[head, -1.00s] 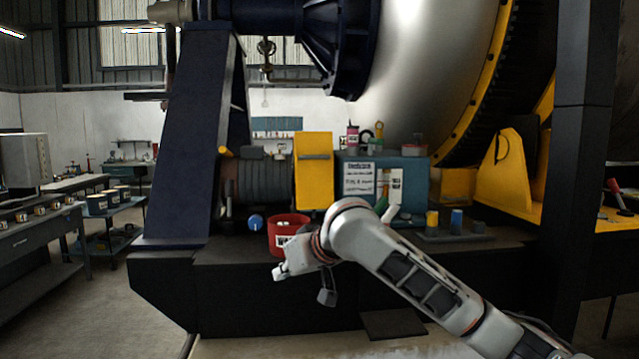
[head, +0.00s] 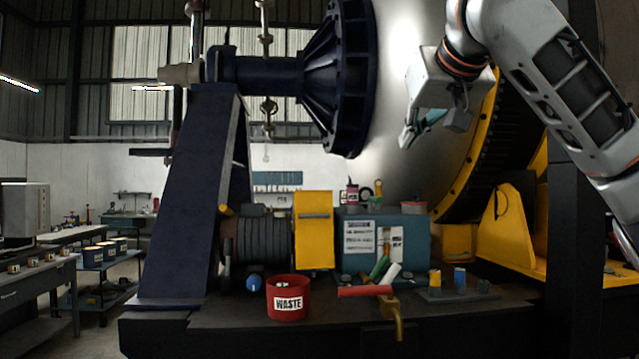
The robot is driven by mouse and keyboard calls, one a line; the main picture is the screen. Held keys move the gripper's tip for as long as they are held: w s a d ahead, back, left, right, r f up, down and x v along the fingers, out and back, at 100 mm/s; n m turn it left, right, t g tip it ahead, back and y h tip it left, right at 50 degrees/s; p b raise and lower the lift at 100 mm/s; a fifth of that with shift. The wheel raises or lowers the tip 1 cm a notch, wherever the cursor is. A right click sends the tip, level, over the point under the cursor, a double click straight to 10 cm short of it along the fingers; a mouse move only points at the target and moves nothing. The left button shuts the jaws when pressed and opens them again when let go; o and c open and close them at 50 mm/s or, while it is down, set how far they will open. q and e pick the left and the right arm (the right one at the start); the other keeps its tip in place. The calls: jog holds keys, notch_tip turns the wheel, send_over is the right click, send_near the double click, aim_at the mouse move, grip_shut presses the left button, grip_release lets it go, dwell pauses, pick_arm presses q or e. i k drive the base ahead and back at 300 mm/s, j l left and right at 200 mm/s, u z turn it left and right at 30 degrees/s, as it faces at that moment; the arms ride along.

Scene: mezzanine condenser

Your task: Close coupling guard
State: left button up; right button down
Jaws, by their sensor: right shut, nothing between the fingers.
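The coupling guard appears to be the yellow upright cover (head: 314,242) between the ribbed dark motor (head: 262,240) and the blue-grey gearbox housing (head: 415,225). It has a horizontal grey bar near its top. I cannot tell from this angle how its hinge side sits. My right gripper (head: 409,137) is at the upper right, in front of the big silver drum, well above and to the right of the cover. Its fingers are shut and empty, and it touches nothing that I can see. My left gripper is not in view.
A red waste bin (head: 288,301) stands on the dark base in front of the cover. A red-handled brass piece (head: 365,290) sticks out at the front edge. Cylinders on a small tray (head: 459,293) stand to the right. A blue pedestal (head: 185,200) rises at left.

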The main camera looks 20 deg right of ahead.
aim_at(313, 209)
jog(key=i, duration=1.5)
